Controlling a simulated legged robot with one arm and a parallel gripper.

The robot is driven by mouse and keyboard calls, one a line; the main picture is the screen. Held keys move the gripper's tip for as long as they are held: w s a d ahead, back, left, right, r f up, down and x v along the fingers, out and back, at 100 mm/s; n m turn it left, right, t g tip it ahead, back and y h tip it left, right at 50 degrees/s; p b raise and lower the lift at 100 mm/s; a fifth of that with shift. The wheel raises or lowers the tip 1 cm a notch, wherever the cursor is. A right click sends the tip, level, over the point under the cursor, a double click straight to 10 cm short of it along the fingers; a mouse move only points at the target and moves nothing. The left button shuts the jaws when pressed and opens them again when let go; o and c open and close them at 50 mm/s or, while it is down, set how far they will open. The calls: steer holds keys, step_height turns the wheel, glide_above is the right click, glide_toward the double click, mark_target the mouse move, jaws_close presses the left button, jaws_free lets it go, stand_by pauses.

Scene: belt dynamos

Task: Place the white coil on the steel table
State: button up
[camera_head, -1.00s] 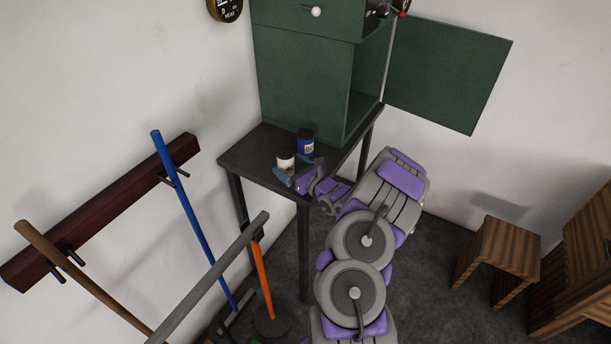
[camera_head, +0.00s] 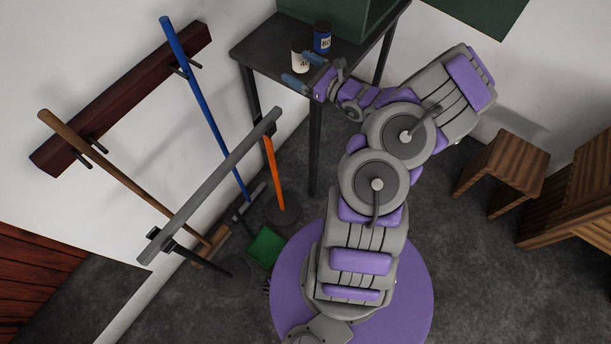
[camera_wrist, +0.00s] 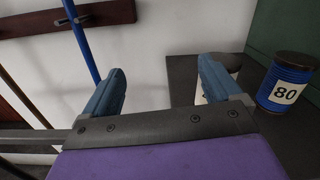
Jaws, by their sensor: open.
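The white coil (camera_head: 300,61) stands on the dark table (camera_head: 262,52), near its front edge. It carries a dark number that I cannot read surely. My gripper (camera_head: 305,71) is open and empty at that edge, its blue fingers beside and in front of the coil. In the wrist view, the gripper (camera_wrist: 160,85) has its fingers wide apart with only wall and the table's edge between them. There the right finger hides most of the white coil; only a pale sliver and a dark top show.
A blue coil (camera_head: 322,38) marked 80 stands just behind and right of the white one. A green cabinet (camera_head: 345,14) rises at the table's back. A rail rack (camera_head: 215,180) with long-handled tools stands left. A wooden stool (camera_head: 505,165) is at the right.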

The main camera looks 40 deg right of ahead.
steer(key=a+r+n+g+y, duration=0.3)
steer(key=a+r+n+y, duration=0.15)
steer(key=a, duration=0.45)
steer(key=a+r+n+g+y, duration=0.35)
steer(key=a+r+n, duration=0.2)
steer(key=a, duration=0.35)
steer(key=s+a+r+n+g+y, duration=0.1)
steer(key=s+a+r+n+g, duration=0.3)
steer(key=s+a+n+g, duration=0.75)
steer(key=s+a+f+n+g+h, duration=0.1)
steer(key=s+a+n+h, duration=0.25)
steer(key=s, duration=0.45)
steer(key=s+a+n+g+h, duration=0.2)
steer(key=s+a+h, duration=0.15)
steer(key=s, duration=0.45)
steer(key=s+d+n+t+h, duration=0.1)
steer(key=s+d+n+h, duration=0.3)
steer(key=s+d+h, duration=0.3)
steer(key=s+d, duration=0.2)
steer(key=d, duration=0.2)
steer(key=shift+t+h, duration=0.3)
steer(key=shift+h, duration=0.1)
